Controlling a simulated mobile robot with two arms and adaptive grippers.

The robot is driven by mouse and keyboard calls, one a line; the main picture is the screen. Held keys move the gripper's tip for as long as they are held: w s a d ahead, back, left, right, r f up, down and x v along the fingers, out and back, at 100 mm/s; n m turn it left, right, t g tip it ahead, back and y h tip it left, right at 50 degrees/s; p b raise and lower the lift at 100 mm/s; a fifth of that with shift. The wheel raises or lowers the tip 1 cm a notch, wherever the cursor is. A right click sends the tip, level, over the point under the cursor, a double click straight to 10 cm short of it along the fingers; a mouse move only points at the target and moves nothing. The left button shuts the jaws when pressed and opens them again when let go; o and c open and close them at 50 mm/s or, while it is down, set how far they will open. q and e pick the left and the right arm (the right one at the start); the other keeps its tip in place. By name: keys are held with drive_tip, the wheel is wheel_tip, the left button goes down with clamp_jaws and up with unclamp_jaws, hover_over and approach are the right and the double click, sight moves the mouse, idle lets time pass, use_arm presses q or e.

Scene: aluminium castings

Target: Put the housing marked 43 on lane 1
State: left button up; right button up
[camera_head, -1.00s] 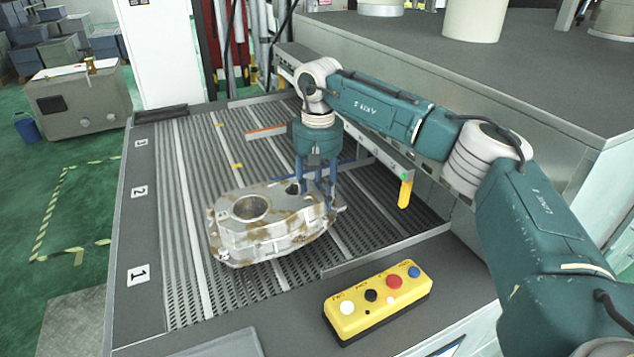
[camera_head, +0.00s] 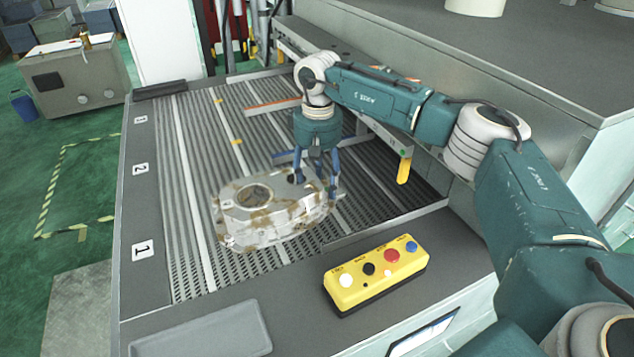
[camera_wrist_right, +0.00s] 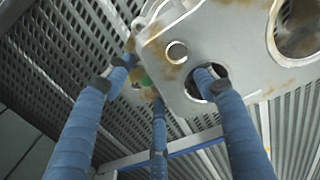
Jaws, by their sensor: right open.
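A pale grey housing (camera_head: 240,232) with brown stains and a large round opening is over the slatted bed at the lane 1 end. I cannot read a number on it, nor tell whether it rests on the slats. My right gripper (camera_head: 318,180) is open at its right end. In the right wrist view, one blue finger reaches into a small hole of the housing (camera_wrist_right: 210,40); the other two are at or beside its edge. The lane 1 label (camera_head: 143,250) is on the bed's left border. My left gripper is not in view.
Labels for lane 2 (camera_head: 140,169) and lane 3 (camera_head: 141,120) are farther back. A yellow button box (camera_head: 375,275) stands in front to the right, beside a grey tray (camera_head: 200,330). A rail with a yellow post (camera_head: 404,170) runs along the right side.

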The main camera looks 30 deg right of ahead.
wheel_tip(320, 180, up, 11)
drive_tip(key=b, duration=0.3)
drive_tip(key=shift+f+b, duration=0.2)
drive_tip(key=shift+b, duration=0.1)
drive_tip(key=shift+r, duration=0.6)
